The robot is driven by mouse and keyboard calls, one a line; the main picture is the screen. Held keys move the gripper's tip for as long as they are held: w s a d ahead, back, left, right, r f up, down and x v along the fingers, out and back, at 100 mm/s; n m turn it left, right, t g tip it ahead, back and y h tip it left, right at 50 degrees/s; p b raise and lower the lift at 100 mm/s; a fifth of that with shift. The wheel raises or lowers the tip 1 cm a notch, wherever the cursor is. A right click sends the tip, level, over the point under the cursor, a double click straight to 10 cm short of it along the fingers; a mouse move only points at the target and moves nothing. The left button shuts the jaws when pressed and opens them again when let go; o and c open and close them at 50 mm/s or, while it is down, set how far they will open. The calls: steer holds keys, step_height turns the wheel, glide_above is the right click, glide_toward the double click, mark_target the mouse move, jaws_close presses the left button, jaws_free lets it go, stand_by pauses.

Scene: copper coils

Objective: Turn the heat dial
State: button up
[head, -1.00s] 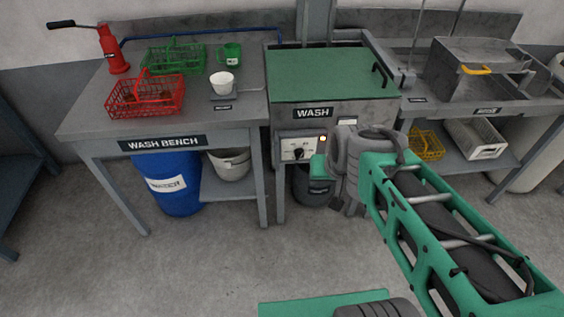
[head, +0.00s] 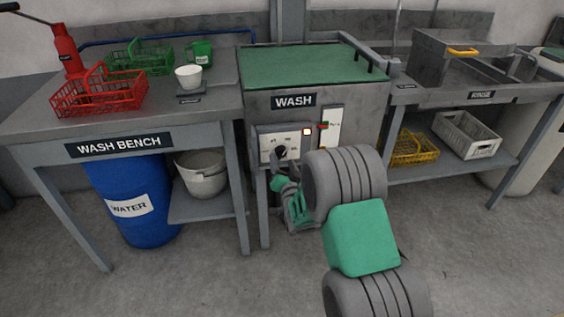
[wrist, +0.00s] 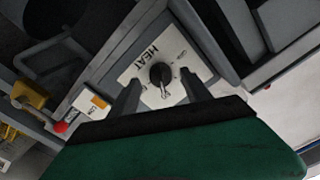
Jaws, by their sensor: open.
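The heat dial (head: 280,151) is a black knob on a pale panel (head: 293,147) at the front of the wash tank. In the wrist view the dial (wrist: 160,74) sits on the plate lettered "HEAT", with a light pointer. My gripper (wrist: 160,90) is open, its two dark fingers on either side of the dial in that picture. I cannot tell if they touch it. In the head view my gripper (head: 278,165) is small and just below the dial, partly hidden by my arm.
The wash tank (head: 345,104) has a green lid (head: 300,68). The wash bench (head: 50,125) with red basket (head: 98,97) stands left; a blue barrel (head: 128,190) is beneath.

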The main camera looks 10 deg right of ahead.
mark_target(281, 153)
steer(key=shift+w, duration=1.2)
jaws_close()
